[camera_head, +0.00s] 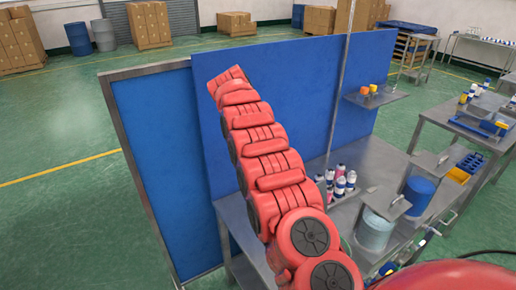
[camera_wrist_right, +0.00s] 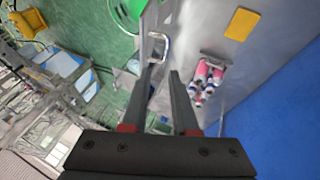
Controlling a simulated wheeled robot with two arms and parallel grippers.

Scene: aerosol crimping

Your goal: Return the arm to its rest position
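A red segmented arm of mine (camera_head: 262,150) rises through the middle of the head view in front of the blue panels; no gripper shows at its end. Another red part of mine (camera_head: 445,277) fills the lower right corner. In the right wrist view my right gripper (camera_wrist_right: 160,71) has two dark fingers with a clear gap between them and holds nothing. A light metal handle (camera_wrist_right: 160,42) shows beyond the fingertips; I cannot tell its distance. My left gripper is in neither view.
Blue panels (camera_head: 300,90) stand behind the arm. Several small bottles (camera_head: 341,184) stand on the metal bench (camera_head: 362,163), which also bears a cylindrical container (camera_head: 374,232). In the right wrist view several pink-and-white bottles (camera_wrist_right: 207,80) and a yellow tray (camera_wrist_right: 242,24) are right of the fingers.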

